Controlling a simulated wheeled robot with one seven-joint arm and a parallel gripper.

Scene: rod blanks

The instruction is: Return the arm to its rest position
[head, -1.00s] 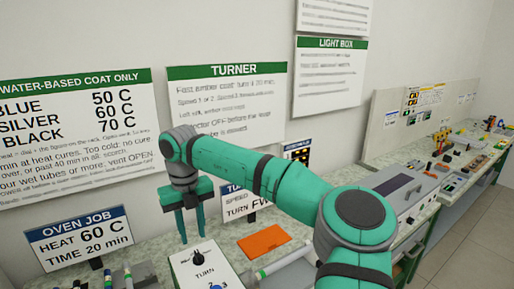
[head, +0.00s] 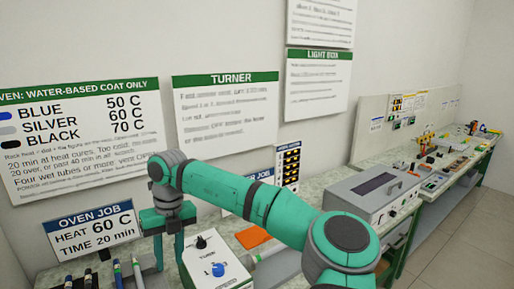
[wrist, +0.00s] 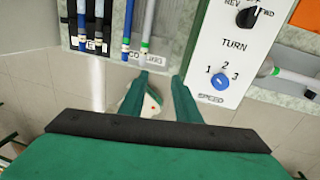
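My gripper (head: 169,260) is green, points down and hangs over the front of the bench, just left of the white turner control box (head: 207,265). Its two fingers are apart with nothing between them. In the wrist view the open fingertips (wrist: 159,78) are in front of the bench edge, with floor showing below. My green arm is still bent and stretched out over the bench, with its elbow at the lower right of the head view.
Upright tubes with coloured bands (head: 115,272) stand left of the gripper. An orange sheet (head: 252,237) and a rod (head: 268,252) lie right of the control box. A grey box with a dark window (head: 375,190) stands farther right. Floor (head: 455,240) is clear at right.

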